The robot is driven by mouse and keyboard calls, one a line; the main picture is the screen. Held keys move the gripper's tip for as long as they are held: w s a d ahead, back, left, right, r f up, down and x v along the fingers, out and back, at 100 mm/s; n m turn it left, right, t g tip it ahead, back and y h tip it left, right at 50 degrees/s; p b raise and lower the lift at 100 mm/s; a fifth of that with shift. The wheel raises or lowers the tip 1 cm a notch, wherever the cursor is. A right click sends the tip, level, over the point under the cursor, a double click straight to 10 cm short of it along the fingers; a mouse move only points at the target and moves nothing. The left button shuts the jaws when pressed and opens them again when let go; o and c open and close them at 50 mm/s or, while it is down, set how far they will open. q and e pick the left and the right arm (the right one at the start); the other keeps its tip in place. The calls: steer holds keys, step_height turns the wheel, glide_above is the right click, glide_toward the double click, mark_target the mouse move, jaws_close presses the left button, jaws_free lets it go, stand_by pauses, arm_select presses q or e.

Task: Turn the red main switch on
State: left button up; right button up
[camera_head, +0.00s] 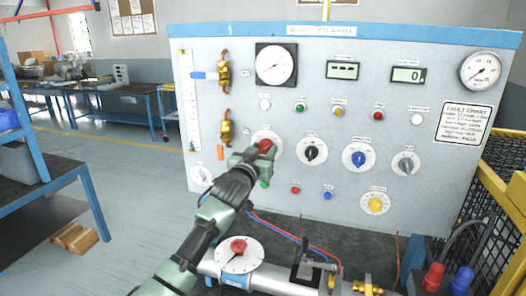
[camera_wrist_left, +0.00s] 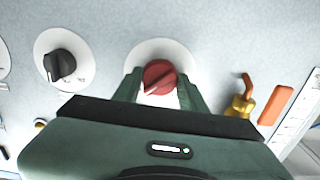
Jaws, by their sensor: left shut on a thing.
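The red main switch (camera_head: 265,146) is a round red knob on a white dial plate, on the lower left part of the grey panel (camera_head: 320,200). In the left wrist view the red knob (camera_wrist_left: 159,77) sits between my two green fingers, with a white pointer mark aimed to the lower left. My left gripper (camera_head: 262,150) is shut on the knob and covers part of its dial plate. The dial's markings are mostly hidden. My right gripper is in neither view.
Neighbouring knobs include a black one (camera_head: 311,152) and a blue one (camera_head: 359,156). Brass valves (camera_head: 226,128) stand left of the switch. Below are a pipe with a red-knobbed white disc (camera_head: 239,250) and hoses. A yellow mesh guard (camera_head: 505,180) stands at the right.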

arm_select(q)
steer(key=o, duration=1.4)
steer(key=shift+c, duration=0.2)
steer(key=shift+s+a+f, duration=0.15)
steer(key=shift+s, duration=0.35)
steer(key=b+v, duration=0.2)
steer(key=v, duration=0.4)
steer(key=shift+s+a+b, duration=0.15)
steer(key=shift+s+b, duration=0.2)
